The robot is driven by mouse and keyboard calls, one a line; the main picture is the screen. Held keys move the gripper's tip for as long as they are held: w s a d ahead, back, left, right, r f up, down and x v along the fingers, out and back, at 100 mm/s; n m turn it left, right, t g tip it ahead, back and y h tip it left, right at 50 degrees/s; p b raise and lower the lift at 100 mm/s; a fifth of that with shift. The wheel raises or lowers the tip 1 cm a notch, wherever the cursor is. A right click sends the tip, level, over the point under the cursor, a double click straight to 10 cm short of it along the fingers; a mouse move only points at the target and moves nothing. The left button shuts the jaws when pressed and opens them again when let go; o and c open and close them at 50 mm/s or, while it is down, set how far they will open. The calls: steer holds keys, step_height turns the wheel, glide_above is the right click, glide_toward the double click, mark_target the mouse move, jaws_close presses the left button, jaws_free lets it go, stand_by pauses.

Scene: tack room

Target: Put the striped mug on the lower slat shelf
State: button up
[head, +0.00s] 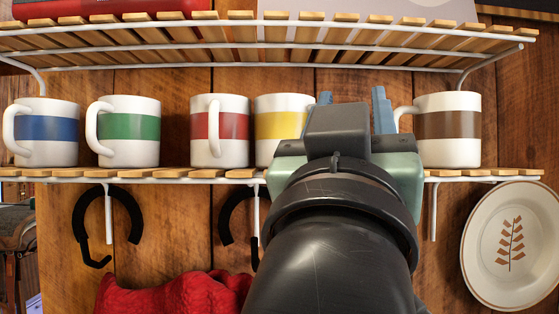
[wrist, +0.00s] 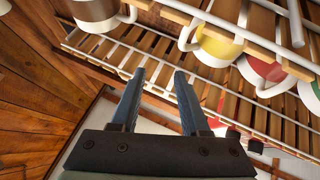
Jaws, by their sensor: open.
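Several white mugs, each with one coloured band, stand upright in a row on the lower slat shelf (head: 75,174): blue (head: 47,130), green (head: 128,131), red (head: 219,131), yellow (head: 281,118) and brown (head: 449,128). My gripper (head: 352,97) is open, in front of the gap between the yellow and brown mugs. My forearm and wrist hide part of that gap and the yellow mug's right side. In the wrist view, upside down, nothing is between the fingers (wrist: 160,75); the brown mug (wrist: 95,8), yellow mug (wrist: 215,45) and red mug (wrist: 262,72) show beyond them.
An upper slat shelf (head: 240,40) runs above the mugs, and also shows behind my fingers in the wrist view (wrist: 215,95). Black hooks (head: 83,215) hang below the lower shelf. A red cloth (head: 175,295) is at the bottom, and a plate (head: 512,245) hangs at right.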

steer(key=s+a+f+n+t+y, duration=0.3)
steer(key=s+a+f+y, duration=0.1)
steer(key=s+a+y, duration=0.2)
steer(key=shift+a+f+y, duration=0.15)
steer(key=shift+f+y, duration=0.25)
steer(key=shift+y, duration=0.3)
stand_by(0.4)
